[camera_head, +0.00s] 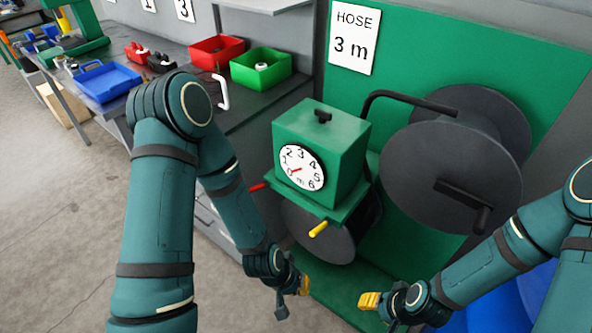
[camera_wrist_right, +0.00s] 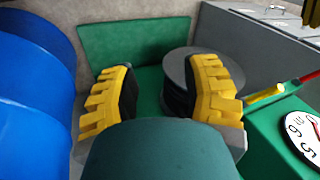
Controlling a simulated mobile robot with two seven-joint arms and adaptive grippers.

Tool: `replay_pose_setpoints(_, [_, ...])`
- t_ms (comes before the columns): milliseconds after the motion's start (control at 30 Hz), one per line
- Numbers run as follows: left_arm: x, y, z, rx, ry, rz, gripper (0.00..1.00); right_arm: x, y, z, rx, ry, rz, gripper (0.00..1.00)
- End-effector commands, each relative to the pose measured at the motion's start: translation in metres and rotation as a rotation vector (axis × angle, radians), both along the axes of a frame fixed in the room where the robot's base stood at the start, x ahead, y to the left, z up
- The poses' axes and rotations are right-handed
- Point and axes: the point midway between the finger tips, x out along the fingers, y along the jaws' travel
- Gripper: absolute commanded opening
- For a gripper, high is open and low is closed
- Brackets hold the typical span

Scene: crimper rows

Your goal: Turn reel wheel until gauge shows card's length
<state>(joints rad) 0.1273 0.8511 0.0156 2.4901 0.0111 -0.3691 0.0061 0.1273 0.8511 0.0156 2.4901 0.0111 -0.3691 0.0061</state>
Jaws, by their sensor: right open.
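The card (camera_head: 353,37) on the green back panel reads "HOSE 3 m". The gauge (camera_head: 303,168) is a white dial on a green box, numbered 0 to 6; its red needle points lower left, near 0. The large dark grey reel wheel (camera_head: 425,178) stands right of the box, with a black crank handle (camera_head: 465,192) on its face. My left gripper (camera_head: 293,295) seems open and empty, below the box. My right gripper (camera_head: 370,301) is open and empty, low and left of the reel; its spread fingers show in the right wrist view (camera_wrist_right: 162,88).
A yellow lever (camera_head: 319,229) and a red lever (camera_head: 257,187) stick out under the box, near a lower grey drum (camera_head: 318,240). Blue barrels (camera_wrist_right: 35,85) are beside my right gripper. Red (camera_head: 217,50), green (camera_head: 261,68) and blue (camera_head: 108,82) bins stand on the bench.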

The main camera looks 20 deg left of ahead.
Motion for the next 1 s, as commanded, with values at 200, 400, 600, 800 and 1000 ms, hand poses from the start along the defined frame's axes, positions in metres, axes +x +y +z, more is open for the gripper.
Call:
replay_pose_setpoints(200, [0.0, 0.0, 0.0, 0.0, 0.0, 0.0, 0.0, 0.0, 0.0, 0.0, 0.0, 0.0, 0.0, 0.47])
replay_pose_setpoints(400, [0.0, 0.0, 0.0, 0.0, 0.0, 0.0, 0.0, 0.0, 0.0, 0.0, 0.0, 0.0, 0.0, 0.57])
replay_pose_setpoints(600, [0.0, 0.0, 0.0, 0.0, 0.0, 0.0, 0.0, 0.002, -0.001, 0.001, 0.008, -0.007, -0.012, 0.57])
replay_pose_setpoints(800, [0.001, 0.0, 0.004, 0.0, -0.002, 0.002, 0.0, 0.027, -0.019, 0.013, 0.111, -0.09, -0.159, 0.57])
replay_pose_setpoints(1000, [0.002, 0.0, 0.01, 0.0, -0.005, 0.004, 0.0, 0.064, -0.056, 0.044, 0.303, -0.24, -0.391, 0.57])
